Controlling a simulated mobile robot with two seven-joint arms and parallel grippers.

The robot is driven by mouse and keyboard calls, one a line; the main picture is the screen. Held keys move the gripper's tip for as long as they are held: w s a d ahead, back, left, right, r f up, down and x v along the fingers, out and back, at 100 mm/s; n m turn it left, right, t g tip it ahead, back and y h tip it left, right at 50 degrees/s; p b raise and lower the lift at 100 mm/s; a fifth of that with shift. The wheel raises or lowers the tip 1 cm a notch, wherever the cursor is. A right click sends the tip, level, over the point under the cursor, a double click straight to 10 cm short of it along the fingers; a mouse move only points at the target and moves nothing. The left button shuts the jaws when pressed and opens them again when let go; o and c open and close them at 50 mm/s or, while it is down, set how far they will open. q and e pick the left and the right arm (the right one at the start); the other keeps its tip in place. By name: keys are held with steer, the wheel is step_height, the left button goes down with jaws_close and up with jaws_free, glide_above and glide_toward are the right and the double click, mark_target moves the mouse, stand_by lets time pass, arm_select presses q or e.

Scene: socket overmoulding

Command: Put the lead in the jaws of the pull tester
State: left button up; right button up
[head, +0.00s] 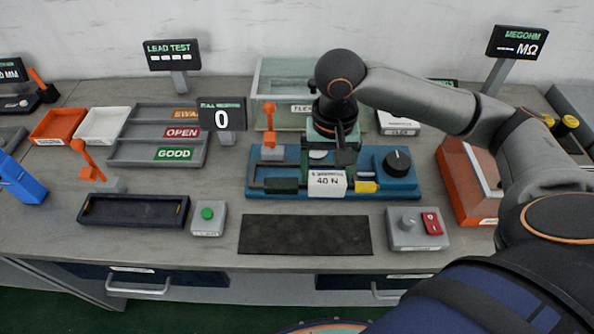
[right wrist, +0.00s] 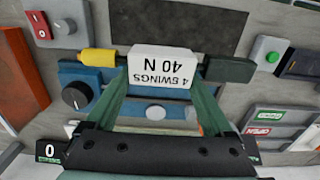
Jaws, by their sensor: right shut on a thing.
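The lead shows as a dark green end (head: 282,186), a white tag (head: 327,184) reading 40 N, and a yellow end (head: 366,187). My right gripper (head: 325,164) is shut on the lead at its middle, by the tag, over the front part of the pull tester. In the right wrist view the tag (right wrist: 161,66) lies between the green fingers (right wrist: 162,92). The pull tester (head: 403,186) is a blue base with an orange lever (head: 269,112) and a black knob (head: 398,161). My gripper and the lead hide its middle, so I cannot tell how its jaws stand. My left gripper is out of view.
A pull display (head: 222,117) reading 0 stands behind the tester's left end. A black mat (head: 305,235) lies clear in front. A green-button box (head: 208,218) and a grey switch box (head: 417,230) flank the mat. A clear flex box (head: 283,78) stands behind.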

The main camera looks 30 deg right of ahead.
steer(key=w+d+f, duration=0.1)
steer(key=w+f, duration=0.1)
steer(key=w, duration=0.1)
steer(key=w+d+f, duration=0.1)
steer(key=w+f, duration=0.2)
steer(key=w, duration=0.1)
steer(key=w+d+f+b, duration=0.1)
steer(key=w+f, duration=0.2)
steer(key=w, duration=0.1)
steer(key=shift+w+d+f, duration=0.1)
steer(key=shift+d+f, duration=0.05)
steer(key=shift+d, duration=0.25)
steer(key=shift+w+d+f, duration=0.1)
steer(key=shift+w+f, duration=0.2)
steer(key=shift+f, duration=0.1)
steer(key=shift+w+d+f, duration=0.1)
steer(key=shift+w+f, duration=0.05)
steer(key=shift+f, duration=1.6)
steer(key=shift+f, duration=0.1)
steer(key=o, duration=1.2)
steer(key=shift+c, duration=0.2)
step_height(320, 180, up, 12)
steer(key=shift+p, duration=0.3)
